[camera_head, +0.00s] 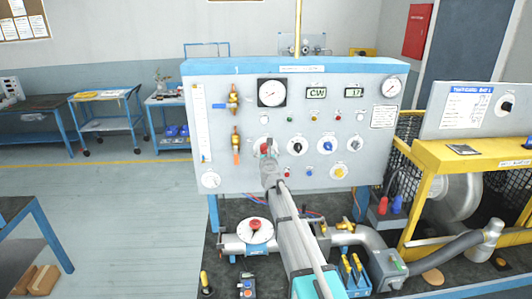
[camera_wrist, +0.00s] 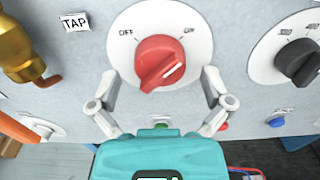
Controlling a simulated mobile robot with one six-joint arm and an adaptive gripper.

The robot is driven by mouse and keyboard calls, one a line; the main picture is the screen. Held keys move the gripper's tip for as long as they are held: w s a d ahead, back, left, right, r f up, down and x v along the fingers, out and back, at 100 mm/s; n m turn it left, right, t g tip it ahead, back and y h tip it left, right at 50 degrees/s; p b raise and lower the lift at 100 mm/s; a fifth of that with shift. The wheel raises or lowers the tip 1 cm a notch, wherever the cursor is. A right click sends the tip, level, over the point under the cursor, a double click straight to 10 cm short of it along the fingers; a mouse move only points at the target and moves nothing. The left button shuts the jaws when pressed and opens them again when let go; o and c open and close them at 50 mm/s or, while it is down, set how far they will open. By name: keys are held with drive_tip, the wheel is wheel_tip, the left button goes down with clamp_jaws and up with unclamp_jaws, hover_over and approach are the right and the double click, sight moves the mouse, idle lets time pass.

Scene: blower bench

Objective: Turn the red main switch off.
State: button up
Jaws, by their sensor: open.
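The red main switch (camera_wrist: 158,58) is a round red knob on a white dial plate (camera_wrist: 200,50) marked OFF at left and ON at right. Its raised grip runs from lower left to upper right, and a white mark sits on the right part, on the ON side. My gripper (camera_wrist: 160,80) is open, with one finger on each side of the knob's lower part. No clear contact shows. In the head view the switch (camera_head: 264,146) is partly hidden behind my gripper (camera_head: 267,158).
A dark selector knob (camera_wrist: 298,62) stands right of the switch. A brass valve (camera_wrist: 22,50) is at left by the TAP label (camera_wrist: 75,22). Small buttons lie below. In the head view, the panel (camera_head: 225,125) carries gauges and other knobs, and a bench with piping stands below.

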drive_tip(key=shift+w, duration=0.15)
drive_tip(key=c, duration=1.2)
drive_tip(key=shift+n, duration=0.3)
drive_tip(key=n, duration=0.8)
drive_tip(key=shift+d+r+n, duration=0.1)
drive_tip(key=shift+n, duration=0.3)
drive_tip(key=n, duration=0.8)
drive_tip(key=shift+n, duration=0.3)
